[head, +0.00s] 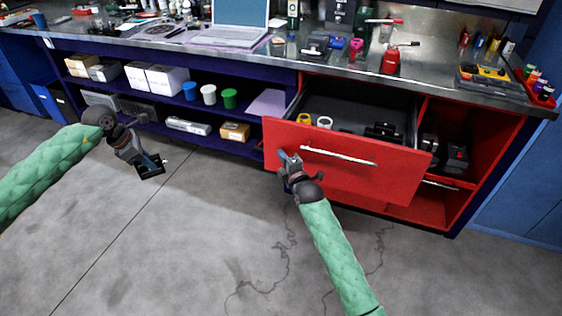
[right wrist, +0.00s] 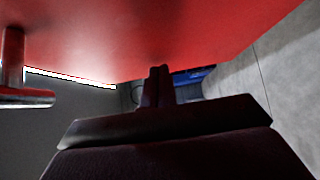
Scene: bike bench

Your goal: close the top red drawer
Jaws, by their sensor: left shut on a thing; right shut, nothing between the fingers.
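The top red drawer (head: 390,163) is pulled out from the bench, and its dark inside shows from above. Its silver bar handle (head: 338,156) runs across the front. My right gripper (head: 285,158) is shut and empty at the left part of the drawer front, left of the handle. In the right wrist view its closed fingertips (right wrist: 158,75) are close to the red drawer front (right wrist: 150,35); contact is unclear. The handle (right wrist: 25,97) also shows there at the left edge. My left gripper (head: 154,168) hangs over the floor, shut on a small dark thing I cannot identify.
The open drawer holds a yellow ring (head: 304,118), a white ring (head: 324,122) and a black object (head: 383,131). An open red compartment (head: 467,140) is to the right. The metal benchtop (head: 270,58) carries tools and a laptop. The floor in front is clear.

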